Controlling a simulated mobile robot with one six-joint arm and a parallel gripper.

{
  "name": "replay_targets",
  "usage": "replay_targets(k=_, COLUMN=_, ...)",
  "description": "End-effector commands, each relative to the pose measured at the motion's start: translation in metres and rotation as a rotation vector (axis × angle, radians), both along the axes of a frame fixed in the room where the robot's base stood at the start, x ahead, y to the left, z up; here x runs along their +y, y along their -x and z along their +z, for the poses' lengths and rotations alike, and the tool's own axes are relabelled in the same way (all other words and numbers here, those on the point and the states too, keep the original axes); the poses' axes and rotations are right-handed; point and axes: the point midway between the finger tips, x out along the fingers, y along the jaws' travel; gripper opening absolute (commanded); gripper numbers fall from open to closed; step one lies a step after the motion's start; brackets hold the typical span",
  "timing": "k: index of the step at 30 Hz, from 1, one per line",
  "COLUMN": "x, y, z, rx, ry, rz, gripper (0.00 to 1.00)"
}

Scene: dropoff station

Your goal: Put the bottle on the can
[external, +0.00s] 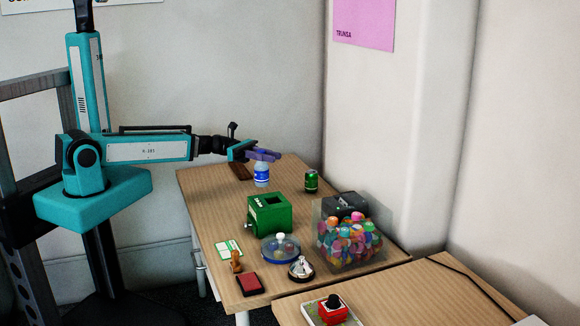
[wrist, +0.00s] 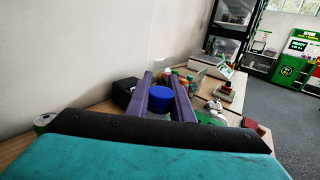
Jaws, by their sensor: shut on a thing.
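The bottle (external: 261,178) is clear with a blue label and stands upright at the far end of the wooden table. My gripper (external: 267,155) is at the bottle's top, with its purple fingers around it. In the wrist view my gripper (wrist: 165,98) is shut on the bottle, whose blue cap (wrist: 160,99) shows between the fingers. I cannot tell whether the bottle's base touches the table. The green can (external: 311,181) stands upright on the table to the right of the bottle, apart from it. Part of the can (wrist: 44,121) shows at the left edge of the wrist view.
A green box (external: 269,216) stands in front of the bottle. A clear bin (external: 345,250) of colourful items and a dark device (external: 343,205) stand to the right. A bell (external: 301,268), a red pad (external: 250,283) and a stamp (external: 236,261) lie nearer. Walls bound the table's back and right.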

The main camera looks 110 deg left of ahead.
Motion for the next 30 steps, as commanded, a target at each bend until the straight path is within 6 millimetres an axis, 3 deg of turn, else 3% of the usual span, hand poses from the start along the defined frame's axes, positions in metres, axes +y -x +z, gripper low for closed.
replay_targets(k=16, x=0.102, y=-0.003, z=0.032, rx=0.0, ry=-0.005, rz=0.235, gripper=0.0)
replay_targets(k=21, x=0.114, y=-0.002, z=0.039, rx=-0.003, ry=-0.004, rz=0.266, gripper=0.0)
replay_targets(k=30, x=0.114, y=-0.002, z=0.039, rx=-0.002, ry=-0.004, rz=0.267, gripper=0.0)
